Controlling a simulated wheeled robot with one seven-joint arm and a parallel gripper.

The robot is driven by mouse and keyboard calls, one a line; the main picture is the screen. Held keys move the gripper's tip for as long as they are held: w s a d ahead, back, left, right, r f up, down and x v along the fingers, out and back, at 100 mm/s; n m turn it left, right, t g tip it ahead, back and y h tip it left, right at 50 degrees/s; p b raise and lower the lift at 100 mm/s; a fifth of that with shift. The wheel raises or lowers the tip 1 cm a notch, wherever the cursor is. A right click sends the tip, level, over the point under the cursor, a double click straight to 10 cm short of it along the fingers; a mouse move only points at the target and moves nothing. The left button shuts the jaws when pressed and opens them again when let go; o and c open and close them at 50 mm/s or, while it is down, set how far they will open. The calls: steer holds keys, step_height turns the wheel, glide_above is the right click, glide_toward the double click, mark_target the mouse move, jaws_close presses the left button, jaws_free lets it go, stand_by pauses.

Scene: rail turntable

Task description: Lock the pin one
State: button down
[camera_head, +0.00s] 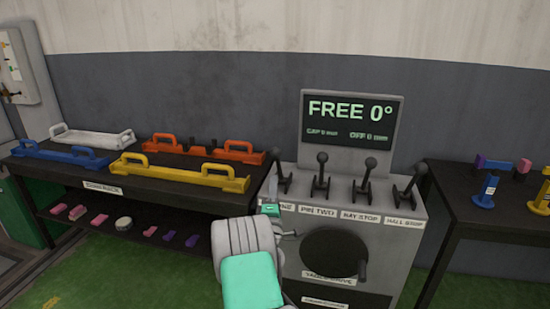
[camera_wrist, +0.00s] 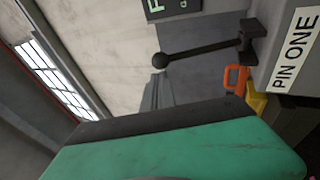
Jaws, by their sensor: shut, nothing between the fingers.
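The pin one lever (camera_head: 283,184) is at the left end of a row of levers on the grey console (camera_head: 413,232). It stands up, with its lower part close behind my arm. In the wrist view, its dark shaft and ball knob (camera_wrist: 160,61) show beside the "PIN ONE" label (camera_wrist: 297,50). My gripper (camera_head: 271,209) is shut and empty, low at the console's left front edge, near the pin one label, which it partly covers. I see no grip on the lever. The display (camera_head: 350,120) reads "FREE 0°".
The pin two lever (camera_head: 320,178), bay stop lever (camera_head: 365,180) and hall stop lever (camera_head: 409,185) stand to the right. A black crank wheel (camera_head: 333,254) is on the console front. A rack (camera_head: 108,190) with coloured handled trays is left; another table (camera_head: 460,210) is right.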

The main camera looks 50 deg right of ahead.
mark_target(275, 157)
steer(key=p+x, duration=0.2)
steer(key=x, duration=0.1)
steer(key=p+x, duration=0.3)
steer(key=shift+r, duration=0.4)
steer(key=shift+w+d+p, duration=0.3)
steer(key=shift+w+d, duration=0.1)
steer(key=shift+d, duration=0.2)
